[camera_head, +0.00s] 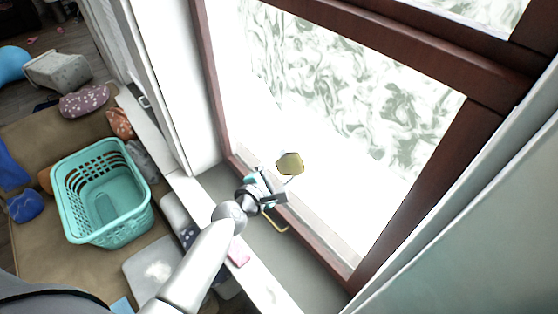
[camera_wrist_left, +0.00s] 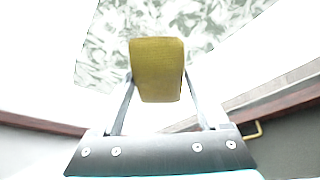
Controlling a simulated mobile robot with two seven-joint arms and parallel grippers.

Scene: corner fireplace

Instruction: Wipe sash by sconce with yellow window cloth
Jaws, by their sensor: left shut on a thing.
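The yellow window cloth (camera_head: 290,162) is a small folded pad in front of the lower part of the window. My left gripper (camera_head: 284,182) is shut on it; the wrist view shows the cloth (camera_wrist_left: 157,70) pinched between the two fingers. The sash (camera_head: 215,85) has a dark red-brown frame around bright glass (camera_head: 350,90) with grey-green swirls; I cannot tell if these are smears or a view outside. Whether the cloth touches the glass is unclear. I cannot make out a sconce. My right gripper is not in view.
A brass-coloured handle (camera_head: 275,222) sticks out at the sash bottom, near my gripper. A pink item (camera_head: 238,252) lies on the white ledge. A teal basket (camera_head: 103,195) stands on a brown seat at left. A pale wall (camera_head: 480,230) fills the lower right.

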